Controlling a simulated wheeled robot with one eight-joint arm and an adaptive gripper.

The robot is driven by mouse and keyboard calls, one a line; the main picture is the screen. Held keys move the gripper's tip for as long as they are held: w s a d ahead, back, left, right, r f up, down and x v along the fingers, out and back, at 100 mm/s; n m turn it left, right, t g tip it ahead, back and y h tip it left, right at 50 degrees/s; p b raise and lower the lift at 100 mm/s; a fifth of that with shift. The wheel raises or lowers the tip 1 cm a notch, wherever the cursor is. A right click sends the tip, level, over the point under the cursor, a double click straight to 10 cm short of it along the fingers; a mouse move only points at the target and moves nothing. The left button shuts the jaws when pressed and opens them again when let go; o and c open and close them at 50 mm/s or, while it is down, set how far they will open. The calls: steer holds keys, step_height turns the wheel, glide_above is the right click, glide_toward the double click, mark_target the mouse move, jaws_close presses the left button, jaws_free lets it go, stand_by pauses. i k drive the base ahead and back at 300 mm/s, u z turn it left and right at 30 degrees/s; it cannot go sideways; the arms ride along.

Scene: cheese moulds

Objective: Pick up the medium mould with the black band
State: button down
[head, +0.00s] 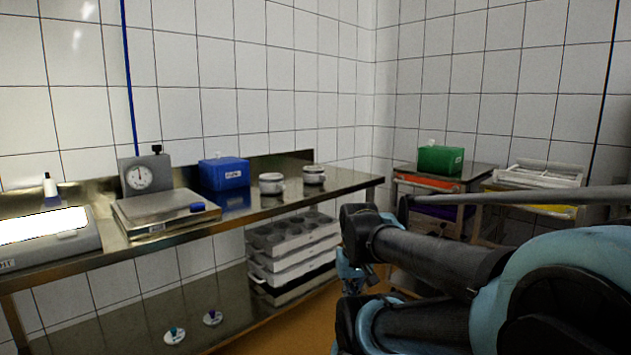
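Two small round whitish moulds stand on the steel bench (235,213) near its right end: a left mould (271,184) and a right mould (314,175). Each shows darker grey parts around its side, but they are too small to tell which has a black band or which is medium. My arm is folded across the lower right. What looks like my gripper (352,272) is below and to the right of the bench end, apart from both moulds. My arm partly hides it, and its fingers cannot be made out clearly.
A blue box (223,174), a scale with a dial (140,176) and a pale device (45,238) stand left of the moulds. Stacked trays (293,258) and two small discs are on the lower shelf. A green box (440,160) tops a cart at right.

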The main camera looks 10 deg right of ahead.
mark_target(312, 175)
steer(key=i, duration=1.75)
steer(key=z, duration=0.55)
